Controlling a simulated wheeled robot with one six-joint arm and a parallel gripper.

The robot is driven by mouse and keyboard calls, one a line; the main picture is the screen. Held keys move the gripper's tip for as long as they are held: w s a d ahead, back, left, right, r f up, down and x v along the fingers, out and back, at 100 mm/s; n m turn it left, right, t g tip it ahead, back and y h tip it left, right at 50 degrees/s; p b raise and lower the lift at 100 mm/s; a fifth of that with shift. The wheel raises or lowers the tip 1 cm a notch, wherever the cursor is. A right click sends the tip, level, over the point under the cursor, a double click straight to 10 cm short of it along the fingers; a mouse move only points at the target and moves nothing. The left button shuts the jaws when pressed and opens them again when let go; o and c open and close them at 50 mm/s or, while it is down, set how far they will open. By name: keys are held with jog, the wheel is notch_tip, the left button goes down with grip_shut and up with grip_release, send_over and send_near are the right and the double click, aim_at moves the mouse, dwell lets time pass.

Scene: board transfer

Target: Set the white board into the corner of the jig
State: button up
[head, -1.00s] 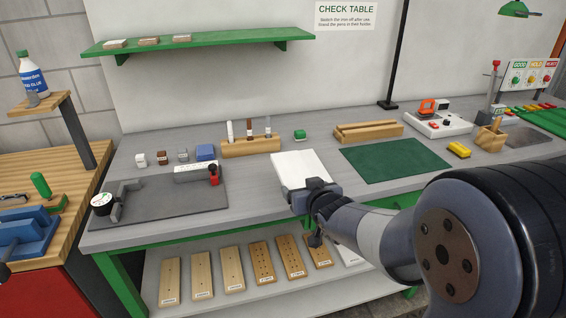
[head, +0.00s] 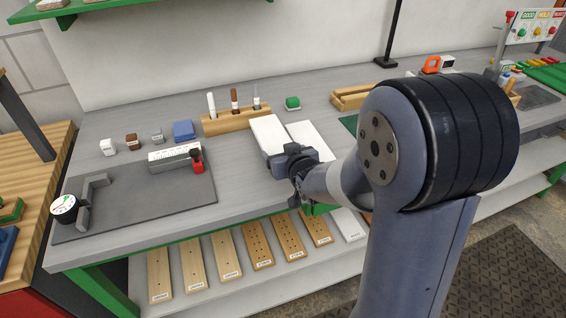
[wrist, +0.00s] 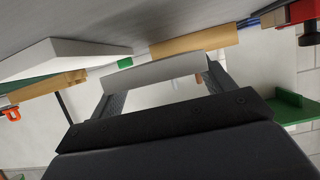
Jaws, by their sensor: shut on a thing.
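My gripper (head: 291,160) is shut on a white board (head: 266,132), held by its near end over the table's middle. In the wrist view the board (wrist: 152,73) lies between my two fingers, seen mostly edge-on. The height of its gap above the table is hard to tell. The jig is a dark grey plate (head: 135,208) to the left of my gripper. It bears a dark angled fence (head: 94,184), a white marked bar (head: 172,157) and a red clamp (head: 198,163). The held board is apart from the jig, to its right.
A second white slab (head: 312,138) lies right of the held board. A wooden pen holder (head: 236,122) stands behind, with small blocks and a blue block (head: 184,130) to its left. A green block (head: 292,103) is at the back. Bare table separates jig and board.

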jog(key=shift+f, duration=1.85)
jog(key=shift+f, duration=0.1)
jog(key=o, duration=0.8)
jog(key=v, duration=1.2)
